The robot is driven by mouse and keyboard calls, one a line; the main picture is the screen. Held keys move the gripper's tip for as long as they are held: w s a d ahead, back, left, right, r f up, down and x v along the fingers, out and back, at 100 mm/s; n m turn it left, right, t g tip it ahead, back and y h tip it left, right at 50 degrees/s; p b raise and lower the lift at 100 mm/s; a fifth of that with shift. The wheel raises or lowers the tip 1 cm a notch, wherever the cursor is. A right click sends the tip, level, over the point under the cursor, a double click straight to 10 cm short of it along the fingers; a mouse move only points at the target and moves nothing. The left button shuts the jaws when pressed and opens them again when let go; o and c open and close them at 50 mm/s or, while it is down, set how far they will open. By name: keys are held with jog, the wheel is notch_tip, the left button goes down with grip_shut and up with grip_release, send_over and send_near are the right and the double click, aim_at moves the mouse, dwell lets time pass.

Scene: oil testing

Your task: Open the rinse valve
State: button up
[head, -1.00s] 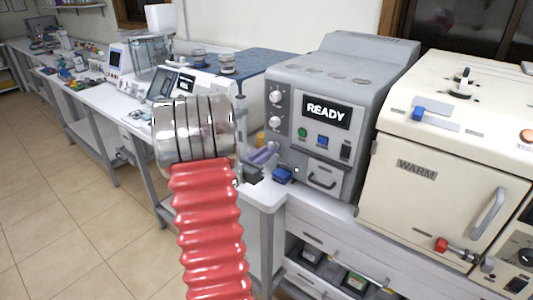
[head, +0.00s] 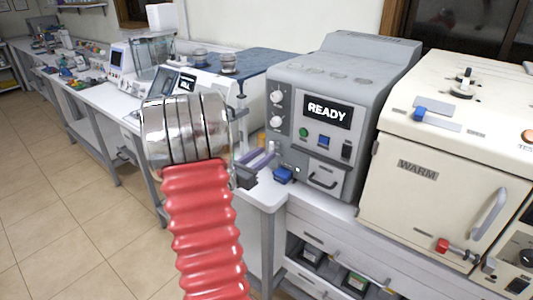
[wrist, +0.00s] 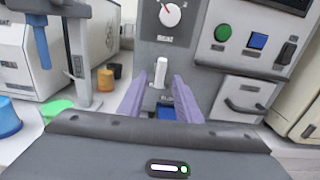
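The grey machine with the READY screen (head: 327,110) stands right of my gripper in the head view. In the wrist view, a white upright lever (wrist: 160,68) sits on its front below a round white knob (wrist: 170,14). The small label under the lever is partly covered and too blurred to read for certain; the lever may be the rinse valve. My gripper (wrist: 159,80) is open, its two purple fingers apart on either side of the lever in the picture. I cannot tell whether they touch it. My gripper (head: 258,161) also shows beside the machine's left front edge.
A blue object (head: 283,174) sits at the machine's foot. Green and blue buttons (wrist: 257,41) and a drawer handle (wrist: 245,106) are right of the lever. A grey stand (wrist: 80,55) is at left. The cream WARM oven (head: 420,190) stands at right.

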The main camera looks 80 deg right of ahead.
jog(key=v, duration=1)
jog(key=shift+w+a, duration=0.2)
jog(key=shift+a, duration=0.15)
jog(key=shift+f, duration=0.1)
